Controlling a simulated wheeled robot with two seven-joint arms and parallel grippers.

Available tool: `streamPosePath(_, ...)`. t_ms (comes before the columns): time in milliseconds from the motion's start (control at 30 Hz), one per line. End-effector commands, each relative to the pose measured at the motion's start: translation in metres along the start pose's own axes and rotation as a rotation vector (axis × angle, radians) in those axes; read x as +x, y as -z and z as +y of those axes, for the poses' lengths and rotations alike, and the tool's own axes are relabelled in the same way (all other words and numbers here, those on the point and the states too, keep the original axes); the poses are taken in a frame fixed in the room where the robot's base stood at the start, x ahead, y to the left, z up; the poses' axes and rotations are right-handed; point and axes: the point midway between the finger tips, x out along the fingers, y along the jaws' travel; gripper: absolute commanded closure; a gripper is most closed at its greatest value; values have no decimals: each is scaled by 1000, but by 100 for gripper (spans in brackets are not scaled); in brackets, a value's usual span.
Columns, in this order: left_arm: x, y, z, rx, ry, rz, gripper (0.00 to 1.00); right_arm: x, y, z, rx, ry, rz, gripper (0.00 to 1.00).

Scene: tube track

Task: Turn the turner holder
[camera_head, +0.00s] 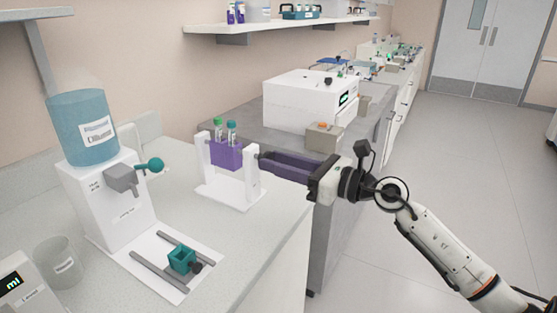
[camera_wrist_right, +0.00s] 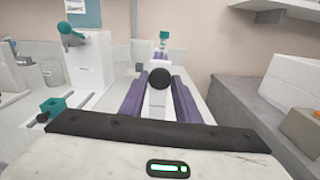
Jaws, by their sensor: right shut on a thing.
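The turner holder is a white two-post stand (camera_head: 230,192) on the left counter with a purple tube block (camera_head: 227,156) hung between its posts. Two tubes (camera_head: 231,133) with green and teal caps stand upright in the block. In the right wrist view, the stand's round black knob (camera_wrist_right: 160,78) faces me, with a tube cap (camera_wrist_right: 163,36) above it. My right gripper (camera_head: 263,160) reaches in from the right with its purple fingers on either side of the knob, shut on it. The fingers partly hide the knob in the head view. My left gripper is out of view.
A white dispenser (camera_head: 104,202) with a blue tank stands left of the holder. A teal square cup holder (camera_head: 182,261) on rails is in front of it. A clear beaker (camera_head: 58,263) stands at left. A white machine (camera_head: 305,105) sits on the grey counter behind.

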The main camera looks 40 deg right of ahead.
Motion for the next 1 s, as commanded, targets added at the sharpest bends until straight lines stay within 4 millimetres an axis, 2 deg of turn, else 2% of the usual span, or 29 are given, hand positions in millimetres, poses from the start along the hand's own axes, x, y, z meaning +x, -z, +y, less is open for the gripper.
streamPosePath(267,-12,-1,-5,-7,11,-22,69,0,-3,0,128,1,1,93)
streamPosePath(1000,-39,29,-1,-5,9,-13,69,0,-1,0,499,1,1,93)
